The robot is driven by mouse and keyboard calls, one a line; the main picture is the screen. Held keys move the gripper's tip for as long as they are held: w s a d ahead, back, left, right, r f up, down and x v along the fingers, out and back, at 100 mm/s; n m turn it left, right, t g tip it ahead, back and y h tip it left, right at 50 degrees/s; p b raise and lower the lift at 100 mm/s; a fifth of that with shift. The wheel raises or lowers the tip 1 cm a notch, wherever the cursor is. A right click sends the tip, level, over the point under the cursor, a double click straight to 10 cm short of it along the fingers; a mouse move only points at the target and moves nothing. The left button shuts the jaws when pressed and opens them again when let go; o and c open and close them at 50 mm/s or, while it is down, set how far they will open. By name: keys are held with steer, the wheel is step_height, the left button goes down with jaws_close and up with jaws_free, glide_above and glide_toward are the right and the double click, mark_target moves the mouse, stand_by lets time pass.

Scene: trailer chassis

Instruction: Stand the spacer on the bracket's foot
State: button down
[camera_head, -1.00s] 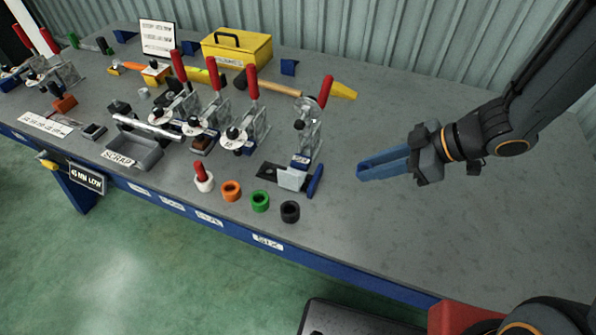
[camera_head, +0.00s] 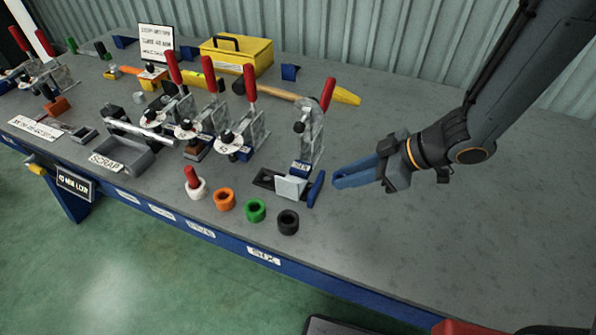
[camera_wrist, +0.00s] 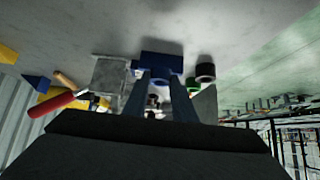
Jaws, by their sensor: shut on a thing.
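My gripper (camera_head: 362,174) has blue fingers and is shut, just right of the rightmost clamp station and above the table. At the station, a dark flat foot (camera_head: 263,181), a pale upright plate (camera_head: 291,187) and a blue bar (camera_head: 316,188) sit in front of the clamp (camera_head: 308,140). I take these for the bracket, but cannot tell its exact parts. In the wrist view the fingers (camera_wrist: 162,90) point at a blue block (camera_wrist: 162,62), seemingly that bar; contact cannot be told.
White, orange (camera_head: 224,199), green (camera_head: 256,210) and black (camera_head: 288,222) rings stand along the front edge. More red-handled clamps (camera_head: 243,130) and a scrap tray (camera_head: 122,155) are left. A hammer and yellow toolbox (camera_head: 235,55) lie behind. The table's right side is clear.

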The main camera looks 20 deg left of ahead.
steer(key=a, duration=0.4)
steer(key=a+p, duration=0.1)
steer(key=a, duration=0.2)
steer(key=w+a+p, duration=0.1)
steer(key=a, duration=0.3)
steer(key=shift+a, duration=0.35)
steer(key=shift+f, duration=1.8)
steer(key=shift+f, duration=0.15)
steer(key=shift+f, duration=0.35)
steer(key=shift+f, duration=0.1)
steer(key=c, duration=1.7)
jaws_free()
steer(key=shift+c, duration=0.2)
steer(key=shift+s+d+f, duration=0.1)
